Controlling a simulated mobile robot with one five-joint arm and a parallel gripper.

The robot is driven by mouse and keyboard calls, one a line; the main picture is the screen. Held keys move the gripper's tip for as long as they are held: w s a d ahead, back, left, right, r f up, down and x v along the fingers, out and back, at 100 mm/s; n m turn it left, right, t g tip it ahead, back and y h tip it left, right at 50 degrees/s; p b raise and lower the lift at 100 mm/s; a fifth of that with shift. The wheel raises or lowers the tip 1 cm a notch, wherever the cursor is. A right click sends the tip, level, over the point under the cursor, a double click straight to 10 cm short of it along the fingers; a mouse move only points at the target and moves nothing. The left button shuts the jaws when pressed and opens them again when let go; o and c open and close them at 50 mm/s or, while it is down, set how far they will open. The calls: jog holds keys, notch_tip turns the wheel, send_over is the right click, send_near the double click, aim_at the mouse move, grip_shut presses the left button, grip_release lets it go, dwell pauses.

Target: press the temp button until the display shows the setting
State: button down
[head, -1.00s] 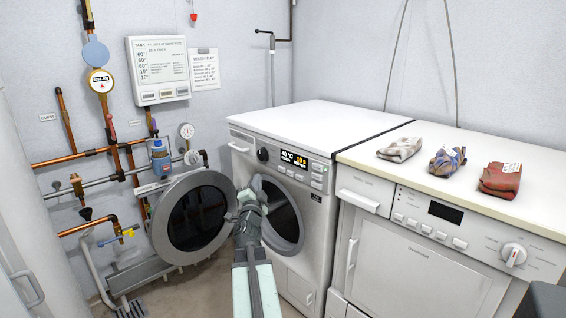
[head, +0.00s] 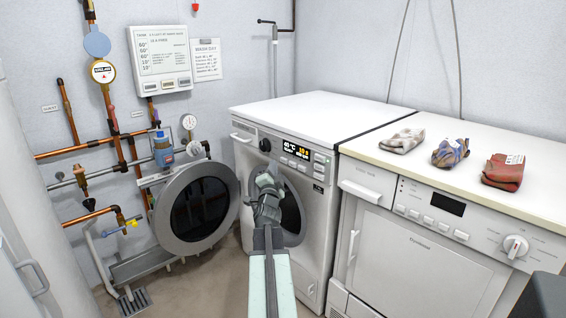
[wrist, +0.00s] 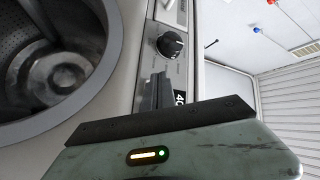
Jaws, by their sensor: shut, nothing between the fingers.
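The washing machine (head: 315,200) has a lit display (head: 296,150) on its front panel, showing 40 °C in white and a yellow figure too small to read surely. A row of small buttons (head: 294,164) sits below the display; I cannot read which one is temp. A round dark knob (head: 265,145) is left of the display. My gripper (head: 268,172) is shut and empty, in front of the door just below the panel. In the wrist view the shut fingers (wrist: 158,92) lie across the panel between the knob (wrist: 170,45) and the partly hidden display (wrist: 181,97). Contact cannot be told.
The round door (head: 196,203) stands open to the left. Pipes and valves (head: 110,150) line the left wall. A second machine (head: 420,250) stands at right, with several cloth bundles (head: 449,152) on its top. A wall unit (head: 161,60) and a notice (head: 207,60) hang behind.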

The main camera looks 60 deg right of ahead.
aim_at(280, 158)
jog(key=shift+s+d, duration=0.2)
jog(key=shift+d, duration=0.5)
dwell(1.6)
jog(key=shift+s+d, duration=0.15)
jog(key=shift+d, duration=0.25)
jog(key=shift+s+d, duration=0.1)
jog(key=shift+d, duration=0.3)
dwell(0.4)
jog(key=shift+a, duration=0.1)
jog(key=shift+w+a, duration=0.25)
jog(key=shift+a, duration=0.45)
jog(key=shift+w+a, duration=0.25)
jog(key=shift+a, duration=0.55)
jog(key=shift+w+a, duration=0.3)
jog(key=shift+a, duration=0.5)
jog(key=shift+w+a, duration=0.25)
jog(key=shift+a, duration=0.55)
